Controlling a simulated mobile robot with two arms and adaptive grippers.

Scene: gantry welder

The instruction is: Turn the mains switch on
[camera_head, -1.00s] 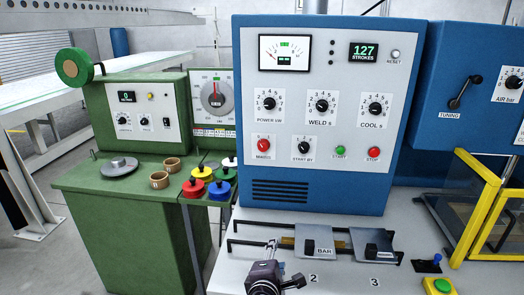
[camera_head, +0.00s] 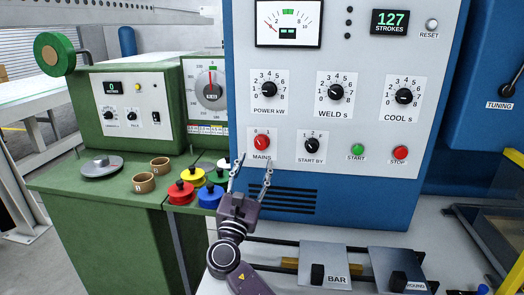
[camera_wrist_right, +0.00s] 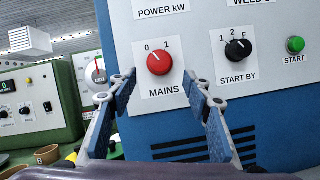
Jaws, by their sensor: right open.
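The mains switch is a red round knob (camera_head: 262,142) on a white label at the lower left of the blue welder's front panel. It also shows in the right wrist view (camera_wrist_right: 159,62), its pale mark pointing up and left towards 0. My right gripper (camera_head: 252,166) is open and empty, its fingers pointing up at the panel, just below the knob in the head view. In the right wrist view its fingertips (camera_wrist_right: 160,76) lie left and right of the knob, apart from it. My left gripper is not in view.
A black START BY knob (camera_head: 311,145) sits right of the mains switch, with the green START button (camera_head: 357,150) and red STOP button (camera_head: 400,153) beyond. The POWER knob (camera_head: 269,90) is above. A green machine (camera_head: 125,105) with coloured pots stands at left.

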